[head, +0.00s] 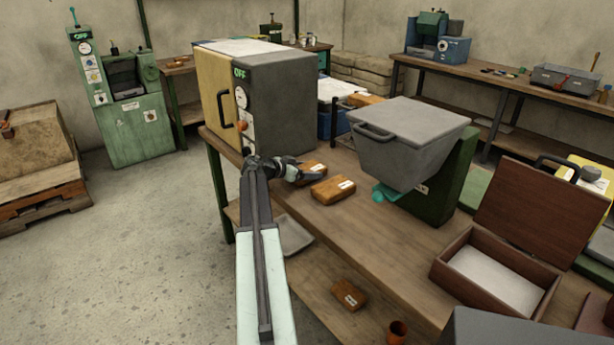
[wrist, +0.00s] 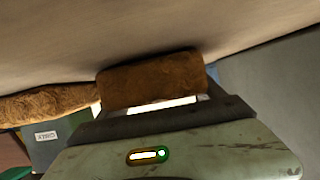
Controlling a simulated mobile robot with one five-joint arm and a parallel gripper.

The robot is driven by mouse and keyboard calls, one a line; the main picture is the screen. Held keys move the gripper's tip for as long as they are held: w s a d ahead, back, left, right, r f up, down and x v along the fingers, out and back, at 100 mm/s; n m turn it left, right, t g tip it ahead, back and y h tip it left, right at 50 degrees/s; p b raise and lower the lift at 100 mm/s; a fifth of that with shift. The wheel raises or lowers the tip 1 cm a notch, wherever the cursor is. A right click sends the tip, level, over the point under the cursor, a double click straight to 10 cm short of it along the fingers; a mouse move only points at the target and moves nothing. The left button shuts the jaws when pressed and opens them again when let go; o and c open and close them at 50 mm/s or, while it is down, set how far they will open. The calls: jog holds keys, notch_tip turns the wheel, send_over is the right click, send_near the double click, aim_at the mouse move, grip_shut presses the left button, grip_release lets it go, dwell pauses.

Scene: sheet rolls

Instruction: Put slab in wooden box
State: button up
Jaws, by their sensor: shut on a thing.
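My gripper (head: 305,173) is at the left edge of the workbench, in front of the grey oven-like cabinet. In the wrist view a rough brown slab (wrist: 152,80) sits at the jaws, which are shut on it. In the head view a brown slab with a white label (head: 315,167) shows right at the jaws, partly hidden by them; whether it touches the bench is unclear. A second labelled brown slab (head: 333,190) lies on the bench just right of the gripper. The wooden box (head: 464,287) stands open at the right, its lid (head: 530,212) raised and its pale inside empty.
The grey cabinet (head: 282,100) marked OFF stands close behind my gripper. A grey hopper (head: 410,140) on a green stand is between the gripper and the wooden box. Another brown block (head: 349,295) and a small brown cup (head: 397,331) are at the lower middle.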

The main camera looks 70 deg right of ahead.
jog(key=o, duration=1.5)
jog(key=shift+f, duration=0.2)
jog(key=shift+c, duration=0.2)
jog(key=o, duration=0.4)
jog(key=shift+r, duration=0.1)
jog(key=shift+r, duration=0.2)
notch_tip(320, 180, up, 4)
jog(key=r+p, duration=0.1)
jog(key=p, duration=0.4)
send_over(283, 187)
jog(key=shift+a+f, duration=0.1)
jog(key=shift+f, duration=0.15)
